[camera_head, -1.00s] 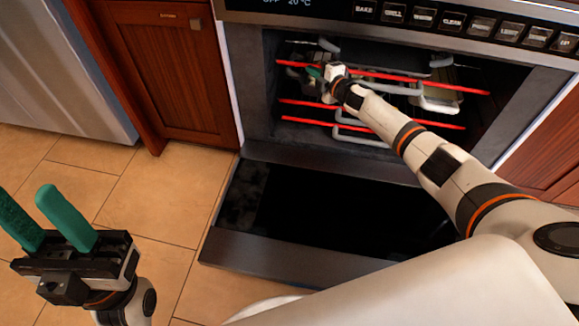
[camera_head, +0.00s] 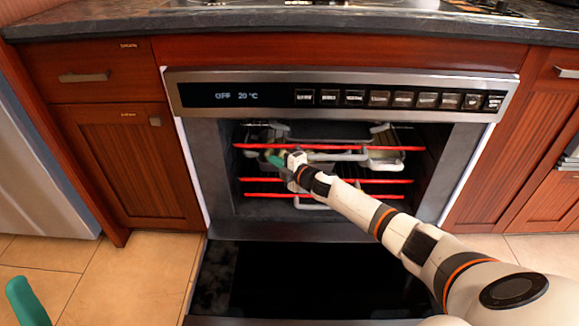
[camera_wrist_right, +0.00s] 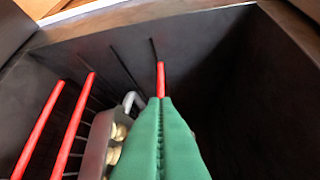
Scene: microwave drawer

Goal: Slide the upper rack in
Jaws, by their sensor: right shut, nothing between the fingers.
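The upper rack (camera_head: 400,148) has a red front bar and sits inside the open oven, near the top of the cavity. Its red bar also shows in the right wrist view (camera_wrist_right: 161,80). My right gripper (camera_head: 275,160) is at the left part of this bar. Its green fingers are pressed together (camera_wrist_right: 161,105) and empty, with their tips at the bar in the wrist view. Whether they touch it is hard to tell. Of my left gripper (camera_head: 27,302), only one green finger shows, at the lower left edge, far from the oven.
Two lower red rack bars (camera_head: 390,181) lie below the upper one. Trays with pale handles (camera_head: 382,162) are in the cavity; one holds pale round items (camera_wrist_right: 117,133). The oven door (camera_head: 320,275) is folded down in front. Wooden cabinets (camera_head: 130,165) flank the oven.

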